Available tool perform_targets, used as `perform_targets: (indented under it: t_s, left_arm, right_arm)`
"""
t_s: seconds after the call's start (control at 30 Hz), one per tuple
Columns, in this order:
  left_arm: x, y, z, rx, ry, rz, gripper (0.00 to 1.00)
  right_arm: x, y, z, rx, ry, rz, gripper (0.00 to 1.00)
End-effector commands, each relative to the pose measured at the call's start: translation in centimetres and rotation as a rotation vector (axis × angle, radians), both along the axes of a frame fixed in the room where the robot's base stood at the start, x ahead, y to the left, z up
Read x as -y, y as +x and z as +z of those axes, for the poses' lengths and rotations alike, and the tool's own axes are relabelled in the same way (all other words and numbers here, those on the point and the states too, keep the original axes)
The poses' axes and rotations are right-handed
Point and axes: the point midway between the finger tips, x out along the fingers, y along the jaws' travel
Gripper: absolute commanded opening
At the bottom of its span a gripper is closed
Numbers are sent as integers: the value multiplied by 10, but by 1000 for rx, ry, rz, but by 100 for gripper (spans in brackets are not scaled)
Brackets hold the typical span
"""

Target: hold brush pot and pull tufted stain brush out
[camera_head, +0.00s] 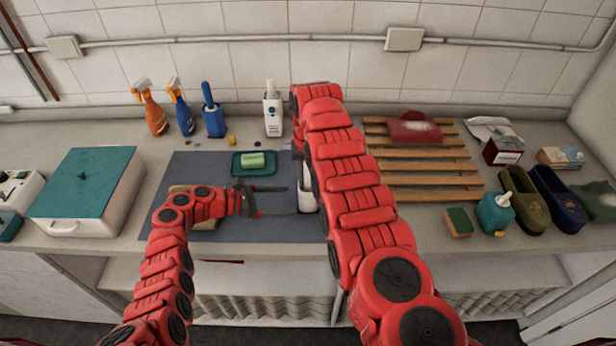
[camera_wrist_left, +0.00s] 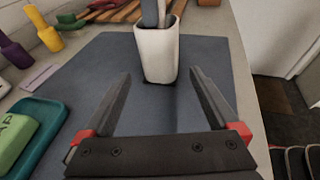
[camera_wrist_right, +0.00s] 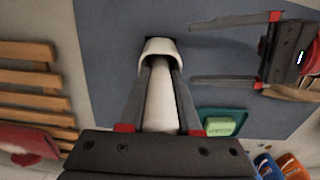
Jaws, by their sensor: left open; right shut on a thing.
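The white brush pot (camera_head: 305,197) stands on the blue-grey mat, partly hidden by my right arm in the head view. It is clear in the left wrist view (camera_wrist_left: 158,55), with its rim also in the right wrist view (camera_wrist_right: 161,46). The pale brush handle (camera_wrist_right: 161,100) lies between the fingers of my right gripper (camera_wrist_right: 160,75), which is shut on it. The tufted end is hidden. My left gripper (camera_head: 291,200) is open and low over the mat, its fingertips (camera_wrist_left: 161,72) pointing at the pot, one towards each side. Contact with the pot is not seen.
A green soap on a teal dish (camera_head: 234,167) lies behind my left gripper. Spray bottles (camera_head: 155,115), a blue brush holder (camera_head: 213,122) and a white bottle (camera_head: 273,115) stand along the wall. A wooden rack (camera_head: 430,180) is at right, a teal-lidded box (camera_head: 62,225) at left.

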Motion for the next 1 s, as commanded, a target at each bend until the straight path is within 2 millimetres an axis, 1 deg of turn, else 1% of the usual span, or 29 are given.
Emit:
perform_targets:
  t_s: [0.03, 0.23, 0.4, 0.6, 0.9, 0.97, 1.0]
  left_arm:
    - [9, 1, -2, -3, -1, -5, 94]
    - [38, 10, -12, -5, -1, -6, 94]
    - [55, 16, -17, -4, 0, -5, 94]
    - [62, 18, -20, -4, 0, -2, 94]
    - [63, 19, -21, -2, 0, 0, 94]
    - [63, 19, -21, -2, 0, 0, 85]
    - [63, 19, -21, -2, 0, 0, 78]
  right_arm:
    - [0, 0, 0, 1, 0, 0, 0]
    - [0, 0, 0, 1, 0, 0, 0]
    - [0, 0, 0, 1, 0, 0, 0]
    - [0, 0, 0, 0, 0, 0, 0]
    - [0, 0, 0, 1, 0, 0, 0]
    - [0, 0, 0, 1, 0, 0, 0]
    - [0, 0, 0, 0, 0, 0, 0]
